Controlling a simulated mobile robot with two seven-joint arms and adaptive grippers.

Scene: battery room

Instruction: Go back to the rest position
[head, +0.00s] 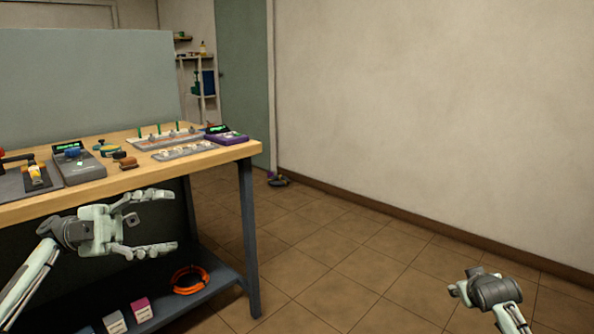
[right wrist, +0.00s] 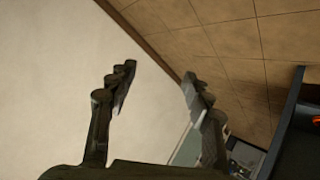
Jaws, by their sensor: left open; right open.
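My left gripper (head: 160,222) is open and empty in the head view. It is in front of the workbench's near side, below the level of the tabletop, with its fingers pointing right. My right arm shows at the lower right of the head view, over the tiled floor and away from the bench; its fingers are hard to make out there. In the right wrist view my right gripper (right wrist: 155,95) is open, with its fingers apart and nothing between them.
The wooden workbench (head: 215,157) at left carries several devices and trays. Its lower shelf (head: 215,285) holds an orange cable coil (head: 188,280) and small boxes. The tiled floor (head: 350,270) right of the bench is mostly clear, up to the wall (head: 430,100). A small dark object (head: 277,180) lies by the wall.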

